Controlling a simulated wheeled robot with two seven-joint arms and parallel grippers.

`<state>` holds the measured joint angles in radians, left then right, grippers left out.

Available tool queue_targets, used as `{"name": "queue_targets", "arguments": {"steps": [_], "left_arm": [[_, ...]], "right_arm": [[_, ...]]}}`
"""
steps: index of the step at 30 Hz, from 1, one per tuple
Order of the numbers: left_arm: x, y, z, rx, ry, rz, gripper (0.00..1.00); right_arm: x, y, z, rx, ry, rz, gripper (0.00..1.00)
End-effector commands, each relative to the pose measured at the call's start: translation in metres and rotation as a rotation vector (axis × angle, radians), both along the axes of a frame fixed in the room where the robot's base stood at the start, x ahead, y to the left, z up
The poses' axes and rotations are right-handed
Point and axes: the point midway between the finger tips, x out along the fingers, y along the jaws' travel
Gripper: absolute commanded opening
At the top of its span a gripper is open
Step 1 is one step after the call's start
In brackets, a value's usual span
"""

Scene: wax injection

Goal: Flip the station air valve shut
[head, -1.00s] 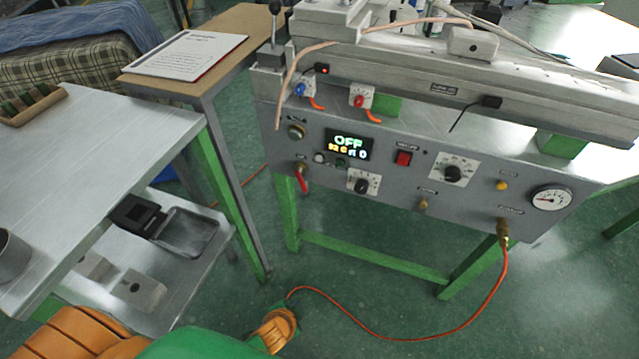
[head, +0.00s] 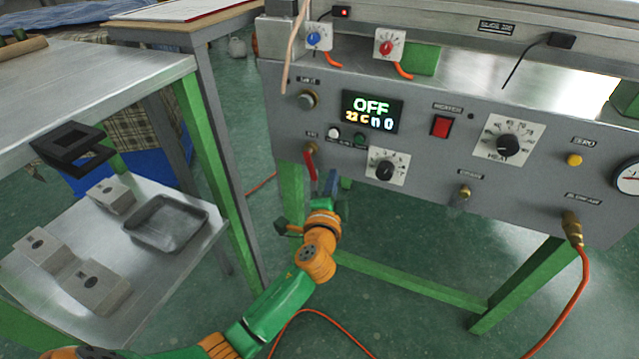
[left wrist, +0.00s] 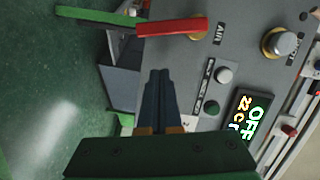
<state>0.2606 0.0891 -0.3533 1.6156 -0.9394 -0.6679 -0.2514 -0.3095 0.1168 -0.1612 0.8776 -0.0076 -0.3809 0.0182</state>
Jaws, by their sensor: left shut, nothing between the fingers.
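The station air valve has a red lever (head: 311,166) at the lower left of the grey panel, below a small label. The lever hangs down from its fitting. In the left wrist view the red lever (left wrist: 172,27) lies across the top, beside the label "AIR". My left gripper (head: 332,180) is just right of the lever in the head view, with its fingers pointing up in front of the panel's lower edge. In the left wrist view its fingers (left wrist: 158,76) are together and empty, with a visible gap to the lever. My right gripper is not in view.
The panel's display (head: 372,111) reads OFF. A black dial (head: 385,170) and small buttons sit close right of the valve. A green stand leg (head: 291,195) is behind my gripper. At left is a metal table (head: 95,85) with a lower shelf holding blocks and a tray (head: 166,224).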

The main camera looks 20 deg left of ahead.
Motion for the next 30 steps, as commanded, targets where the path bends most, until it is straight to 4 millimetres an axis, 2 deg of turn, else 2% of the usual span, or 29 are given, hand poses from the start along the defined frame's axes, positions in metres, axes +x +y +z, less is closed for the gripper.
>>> {"name": "queue_targets", "arguments": {"steps": [1, 6, 18, 21, 25, 30], "left_arm": [[-0.001, 0.010, -0.003, 0.004, 0.003, 0.003, 0.00], [-0.001, 0.027, -0.008, 0.001, 0.004, 0.001, 0.00], [-0.002, 0.031, -0.011, 0.008, 0.003, 0.000, 0.00], [-0.001, 0.037, -0.020, 0.122, 0.001, 0.001, 0.00], [-0.001, 0.044, -0.023, 0.275, -0.002, 0.001, 0.00], [-0.001, 0.045, -0.020, 0.304, -0.002, 0.000, 0.00]], "right_arm": [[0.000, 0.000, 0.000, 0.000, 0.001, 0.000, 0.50], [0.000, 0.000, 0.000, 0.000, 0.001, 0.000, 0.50], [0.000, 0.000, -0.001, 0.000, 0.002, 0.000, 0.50], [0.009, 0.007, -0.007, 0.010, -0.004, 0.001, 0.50], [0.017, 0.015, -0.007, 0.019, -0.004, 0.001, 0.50], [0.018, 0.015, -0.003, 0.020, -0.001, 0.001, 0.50]]}}
